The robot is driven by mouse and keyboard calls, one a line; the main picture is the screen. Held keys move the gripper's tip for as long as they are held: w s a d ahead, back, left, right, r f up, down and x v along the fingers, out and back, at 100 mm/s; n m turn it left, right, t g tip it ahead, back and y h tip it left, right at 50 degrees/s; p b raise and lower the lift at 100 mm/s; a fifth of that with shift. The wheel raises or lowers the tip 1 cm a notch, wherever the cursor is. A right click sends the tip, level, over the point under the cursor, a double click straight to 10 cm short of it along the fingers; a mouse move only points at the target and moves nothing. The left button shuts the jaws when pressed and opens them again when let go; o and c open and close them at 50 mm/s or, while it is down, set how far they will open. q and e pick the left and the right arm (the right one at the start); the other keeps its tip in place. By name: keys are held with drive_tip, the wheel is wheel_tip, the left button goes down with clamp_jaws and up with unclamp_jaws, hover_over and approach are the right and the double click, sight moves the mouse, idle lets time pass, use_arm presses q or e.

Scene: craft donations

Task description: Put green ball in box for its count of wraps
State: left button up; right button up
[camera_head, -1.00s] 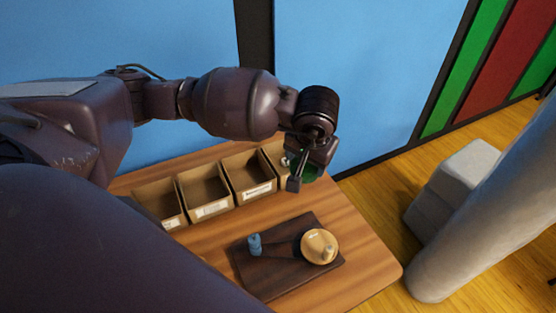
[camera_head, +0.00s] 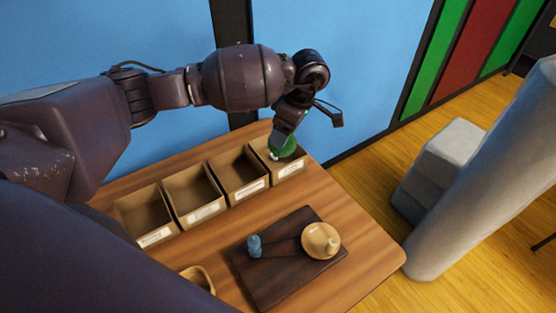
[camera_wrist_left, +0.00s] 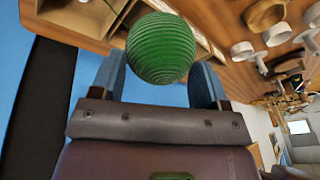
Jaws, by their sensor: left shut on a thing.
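The green ball (camera_head: 289,150) has ridged bands around it and is held at the rightmost cardboard box (camera_head: 290,171), over its opening. I cannot tell how far into the box it reaches. My left gripper (camera_head: 281,141) is shut on the ball from above. In the left wrist view the green ball (camera_wrist_left: 161,48) sits between the two blue-grey fingers. Several open cardboard boxes stand in a row, among them the leftmost (camera_head: 155,238); each has a white label on its front, too small to read. The other boxes look empty. My right gripper is not in view.
A dark board (camera_head: 277,279) in front of the boxes carries a blue peg (camera_head: 254,246) and a round tan piece with a knob (camera_head: 320,240). A small tan bowl (camera_head: 205,273) shows at the lower edge. The wooden table (camera_head: 355,225) is bare at right.

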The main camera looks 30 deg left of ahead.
use_arm(q)
drive_tip(key=w+a+f+m+t+h+b, duration=0.1)
drive_tip(key=f+m, duration=0.4)
drive_tip(key=m, duration=0.6)
drive_tip(key=w+a+f+m+t+h+b, duration=0.1)
drive_tip(key=w+a+f+m+b, duration=0.3)
drive_tip(key=m, duration=0.8)
drive_tip(key=w+a+f+m+t+h+b, duration=0.1)
drive_tip(key=w+a+f+m+h+b, duration=0.2)
drive_tip(key=m, duration=0.9)
wheel_tip(320, 180, down, 4)
drive_tip(key=shift+w+a+r+t, duration=0.15)
drive_tip(key=shift+w+a+t, duration=0.15)
drive_tip(key=shift+w+a, duration=0.55)
drive_tip(key=o, duration=0.6)
drive_tip(key=shift+w+d, duration=0.1)
drive_tip(key=o, duration=0.4)
drive_tip(key=p+v, duration=0.1)
drive_tip(key=v, duration=0.9)
drive_tip(key=shift+a+r+p, duration=0.25)
drive_tip(key=shift+r+p, duration=0.1)
drive_tip(key=shift+p, duration=0.05)
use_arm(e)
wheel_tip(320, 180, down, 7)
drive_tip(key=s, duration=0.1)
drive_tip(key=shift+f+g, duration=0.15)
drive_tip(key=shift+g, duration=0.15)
